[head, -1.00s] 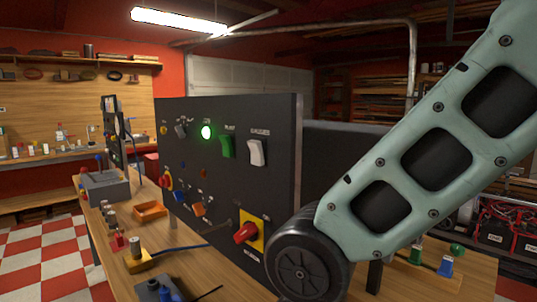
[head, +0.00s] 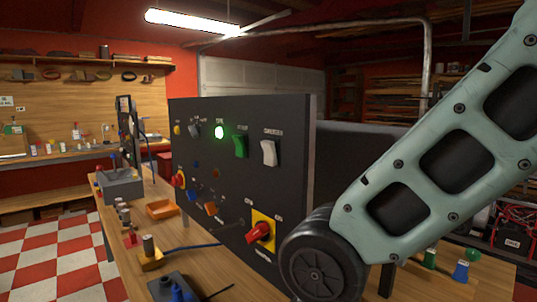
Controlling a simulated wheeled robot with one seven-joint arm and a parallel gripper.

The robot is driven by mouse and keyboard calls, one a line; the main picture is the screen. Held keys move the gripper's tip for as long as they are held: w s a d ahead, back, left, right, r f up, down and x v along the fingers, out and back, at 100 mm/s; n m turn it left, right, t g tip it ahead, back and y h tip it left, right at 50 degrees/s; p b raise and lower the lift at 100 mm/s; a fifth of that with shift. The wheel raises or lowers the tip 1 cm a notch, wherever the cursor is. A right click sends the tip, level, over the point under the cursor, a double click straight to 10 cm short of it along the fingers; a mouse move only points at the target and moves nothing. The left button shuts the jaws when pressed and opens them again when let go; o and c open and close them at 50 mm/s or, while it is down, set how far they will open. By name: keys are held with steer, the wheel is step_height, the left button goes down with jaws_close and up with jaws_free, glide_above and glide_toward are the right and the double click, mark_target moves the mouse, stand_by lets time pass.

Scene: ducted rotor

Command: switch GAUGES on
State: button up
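The black control panel (head: 236,130) stands upright on the wooden bench in the head view. A white rocker switch (head: 268,152) is at its upper right, and the label above it looks like GAUGES, though it is small and blurred. I cannot tell the white rocker's position for sure. My pale green arm crosses the right side, in front of the panel's lower right edge. My gripper is not in view.
A red rotary knob on a yellow plate (head: 264,232) is at the panel's lower right, close to my arm. An orange tray (head: 161,209), a grey box (head: 120,186) and small coloured parts lie on the bench (head: 205,270). Free floor (head: 45,245) shows at left.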

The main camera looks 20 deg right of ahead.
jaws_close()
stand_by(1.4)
